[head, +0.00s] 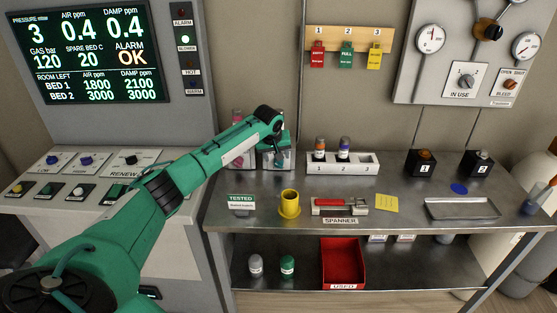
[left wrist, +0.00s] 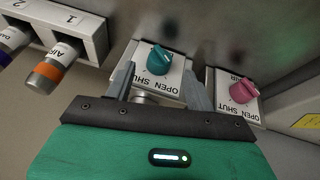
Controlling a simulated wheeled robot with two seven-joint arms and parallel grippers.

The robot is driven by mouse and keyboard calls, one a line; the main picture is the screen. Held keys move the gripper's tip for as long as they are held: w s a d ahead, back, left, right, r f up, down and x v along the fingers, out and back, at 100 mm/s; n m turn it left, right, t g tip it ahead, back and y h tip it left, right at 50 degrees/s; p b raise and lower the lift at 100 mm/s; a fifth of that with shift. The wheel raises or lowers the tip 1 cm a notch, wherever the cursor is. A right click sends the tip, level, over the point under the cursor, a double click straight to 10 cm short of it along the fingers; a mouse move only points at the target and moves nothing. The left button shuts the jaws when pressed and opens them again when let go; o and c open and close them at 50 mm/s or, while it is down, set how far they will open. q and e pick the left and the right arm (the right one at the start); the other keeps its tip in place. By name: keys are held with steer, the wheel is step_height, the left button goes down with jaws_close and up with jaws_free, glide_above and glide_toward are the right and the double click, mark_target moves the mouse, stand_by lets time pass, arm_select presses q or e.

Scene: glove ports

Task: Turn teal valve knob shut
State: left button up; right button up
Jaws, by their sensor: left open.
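The teal valve knob (left wrist: 159,60) sits on a white plate marked OPEN and SHUT, seen in the left wrist view. My left gripper (left wrist: 160,70) is open, with one finger on each side of the knob's plate in that view. The knob appears between and beyond the fingertips, and I cannot tell whether they touch it. In the head view my left gripper (head: 278,152) is at the back left of the bench and largely covers the teal knob's place. Which word the knob points at is not clear. My right gripper is not in view.
A pink knob (left wrist: 243,91) on a similar plate is close beside the teal one. A rack (head: 343,163) holding two bottles stands right of my gripper. A yellow cup (head: 289,205) and a spanner holder (head: 340,207) are at the bench front.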

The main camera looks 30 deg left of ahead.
mark_target(278, 163)
arm_select(q)
steer(key=x, duration=0.3)
steer(key=shift+w+f, duration=0.1)
steer(key=shift+f, duration=0.15)
steer(key=shift+w+a+f, duration=0.1)
steer(key=shift+w+f, duration=0.15)
steer(key=shift+f, duration=0.25)
steer(key=shift+f+p, duration=0.15)
steer(key=shift+p, duration=0.15)
steer(key=c, duration=1)
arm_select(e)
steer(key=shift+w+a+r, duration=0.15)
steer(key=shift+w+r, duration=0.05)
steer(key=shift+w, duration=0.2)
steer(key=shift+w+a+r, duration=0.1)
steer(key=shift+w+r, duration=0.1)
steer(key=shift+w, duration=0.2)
